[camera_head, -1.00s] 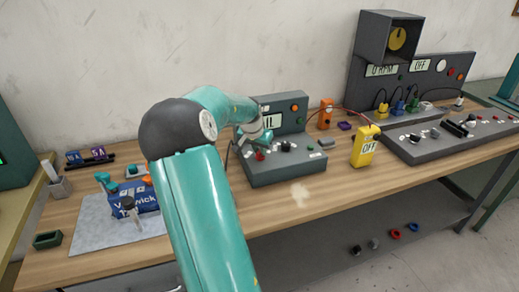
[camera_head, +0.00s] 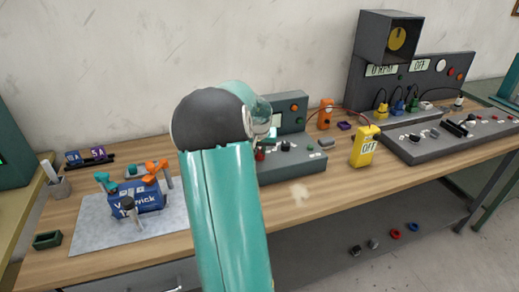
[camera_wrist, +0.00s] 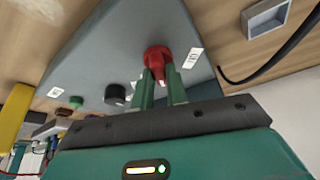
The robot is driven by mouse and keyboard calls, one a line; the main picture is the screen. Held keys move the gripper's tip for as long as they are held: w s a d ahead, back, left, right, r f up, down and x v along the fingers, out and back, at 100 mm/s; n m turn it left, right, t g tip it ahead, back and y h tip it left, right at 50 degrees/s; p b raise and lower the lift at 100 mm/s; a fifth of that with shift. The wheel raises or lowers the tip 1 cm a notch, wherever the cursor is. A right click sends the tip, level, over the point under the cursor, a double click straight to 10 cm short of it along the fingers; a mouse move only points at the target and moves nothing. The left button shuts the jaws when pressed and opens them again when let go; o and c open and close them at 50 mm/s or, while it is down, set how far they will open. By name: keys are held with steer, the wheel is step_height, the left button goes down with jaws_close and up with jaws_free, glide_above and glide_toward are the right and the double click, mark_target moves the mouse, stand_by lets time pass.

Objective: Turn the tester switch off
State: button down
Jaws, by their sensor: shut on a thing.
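My gripper (camera_wrist: 161,88) is shut on this red knob, one green finger on each side. The knob also shows as a small red spot in the head view (camera_head: 260,154), beside my arm. A black knob (camera_wrist: 115,94) and a green button (camera_wrist: 75,102) are on the same panel. The label's text is too small to read.
A larger grey console (camera_head: 450,140) is at the right. A blue battery (camera_head: 137,198) lies on a grey mat (camera_head: 95,235) at left.

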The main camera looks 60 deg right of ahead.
steer(key=n+t, duration=0.1)
steer(key=n, duration=0.2)
steer(key=n+t+y, duration=0.1)
steer(key=n, duration=0.2)
steer(key=shift+s+d, duration=0.15)
steer(key=shift+s, duration=0.05)
steer(key=n, duration=0.2)
steer(key=n+y, duration=0.1)
steer(key=n, duration=0.1)
steer(key=shift+t+y, duration=0.3)
steer(key=shift+d+n+y, duration=0.1)
steer(key=shift+n+y, duration=0.6)
steer(key=shift+n, duration=0.9)
steer(key=c, duration=1.4)
jaws_free()
steer(key=shift+r, duration=0.1)
steer(key=v, duration=1.3)
steer(key=shift+s+r, duration=0.2)
